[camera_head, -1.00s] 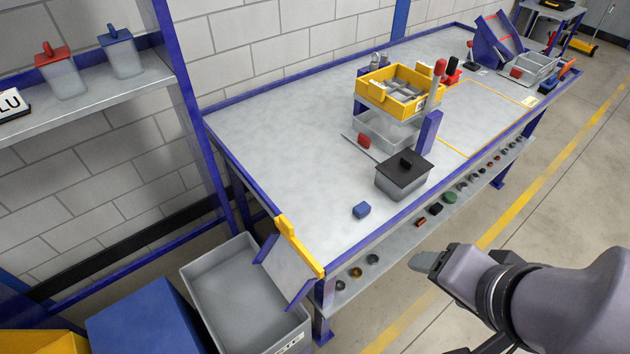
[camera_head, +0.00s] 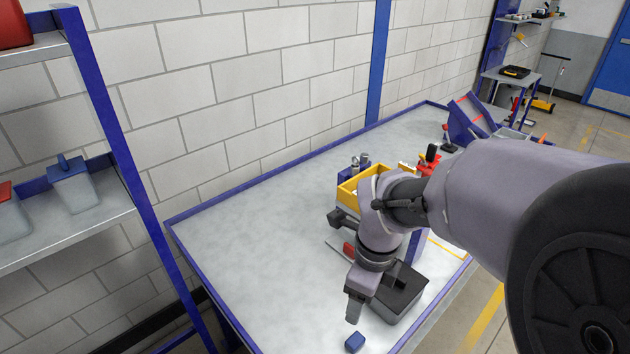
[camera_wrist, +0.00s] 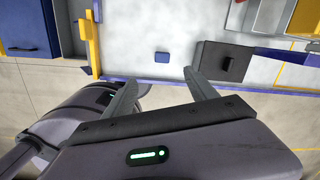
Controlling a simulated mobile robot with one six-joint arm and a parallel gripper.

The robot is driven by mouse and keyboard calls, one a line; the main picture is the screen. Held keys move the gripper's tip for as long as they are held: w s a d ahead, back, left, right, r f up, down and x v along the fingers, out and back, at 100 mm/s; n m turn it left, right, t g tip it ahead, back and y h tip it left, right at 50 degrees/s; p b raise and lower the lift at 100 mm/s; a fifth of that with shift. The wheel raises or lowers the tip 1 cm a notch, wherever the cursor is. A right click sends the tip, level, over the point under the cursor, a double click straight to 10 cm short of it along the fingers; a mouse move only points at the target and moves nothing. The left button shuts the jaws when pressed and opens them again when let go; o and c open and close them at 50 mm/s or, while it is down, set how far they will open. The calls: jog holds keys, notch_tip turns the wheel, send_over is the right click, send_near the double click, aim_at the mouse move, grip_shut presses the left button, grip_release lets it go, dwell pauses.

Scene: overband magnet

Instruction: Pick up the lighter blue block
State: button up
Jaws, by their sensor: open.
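A small blue block (camera_head: 355,342) lies on the grey table top (camera_head: 250,235) near its front edge, at the bottom of the head view. It also shows in the wrist view (camera_wrist: 162,57), beyond my fingertips and roughly centred between them. I see only one loose blue block, so I cannot compare its shade with another. My gripper (camera_head: 354,310) is above the table, just above the block in the head picture and apart from it. In the wrist view my gripper (camera_wrist: 163,78) has its two fingers spread with nothing between them.
A grey box with a black lid (camera_head: 402,292) stands right of the block; it also shows in the wrist view (camera_wrist: 225,62). A yellow bin (camera_head: 352,188) and a red item (camera_head: 349,249) are behind. The table's left part is clear. A shelf (camera_head: 80,225) stands at left.

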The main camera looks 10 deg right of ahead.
aim_at(356, 340)
jog(key=f+m+b, duration=0.1)
jog(key=f+b, duration=0.1)
jog(key=f, duration=0.4)
jog(key=f+m+b, duration=0.1)
jog(key=f+b, duration=0.1)
jog(key=f, duration=0.5)
jog(key=w+d+f+m+g+b, duration=0.1)
jog(key=f+b, duration=0.1)
jog(key=f, duration=0.5)
jog(key=shift+w+f+m, duration=0.1)
jog(key=shift+m, duration=0.3)
grip_shut()
